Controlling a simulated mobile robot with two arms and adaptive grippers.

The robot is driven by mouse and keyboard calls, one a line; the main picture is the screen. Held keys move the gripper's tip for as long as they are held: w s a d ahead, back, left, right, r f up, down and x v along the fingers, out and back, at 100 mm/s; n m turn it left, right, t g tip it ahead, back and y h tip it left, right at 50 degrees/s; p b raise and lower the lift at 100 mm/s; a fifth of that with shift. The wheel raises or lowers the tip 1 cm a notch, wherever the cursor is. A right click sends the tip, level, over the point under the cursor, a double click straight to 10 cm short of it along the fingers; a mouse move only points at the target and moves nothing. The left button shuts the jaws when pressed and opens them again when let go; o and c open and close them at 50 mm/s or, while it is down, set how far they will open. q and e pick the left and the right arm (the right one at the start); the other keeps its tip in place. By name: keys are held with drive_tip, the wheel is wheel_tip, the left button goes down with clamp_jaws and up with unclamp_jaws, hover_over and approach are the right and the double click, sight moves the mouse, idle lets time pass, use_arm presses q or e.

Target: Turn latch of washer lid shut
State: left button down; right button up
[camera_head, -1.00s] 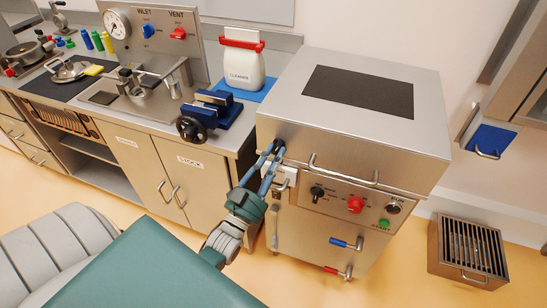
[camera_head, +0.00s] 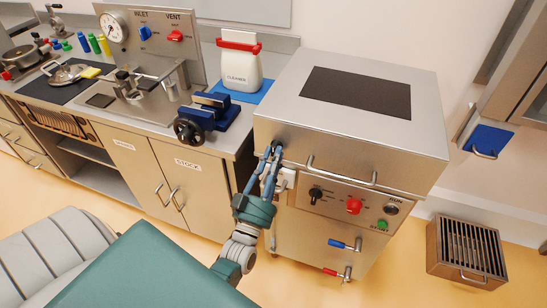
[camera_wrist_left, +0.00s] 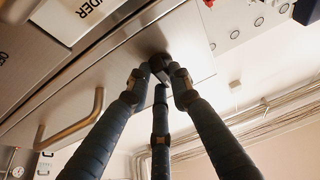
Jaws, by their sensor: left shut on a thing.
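The washer (camera_head: 350,130) is a large steel box with a flat lid, a dark panel on top and a bar handle at the lid's front edge. My left gripper (camera_head: 272,152) is at the lid's front left corner, its fingers pointing up at the dark latch there. In the left wrist view the three fingers (camera_wrist_left: 160,75) close around the small dark latch knob (camera_wrist_left: 158,62). The fingers hide most of the latch, so its exact angle is unclear. The right gripper is not in view.
The control panel (camera_head: 345,200) with black, red and green controls is just right of the gripper. Blue (camera_head: 345,243) and red (camera_head: 337,271) handled valves stick out below. A blue vise (camera_head: 207,115) stands on the counter to the left. A slatted steel box (camera_head: 467,250) sits on the floor at right.

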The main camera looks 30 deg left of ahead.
use_arm(q)
drive_tip(key=shift+f, duration=0.15)
drive_tip(key=c, duration=1.8)
unclamp_jaws()
drive_tip(key=v, duration=1.2)
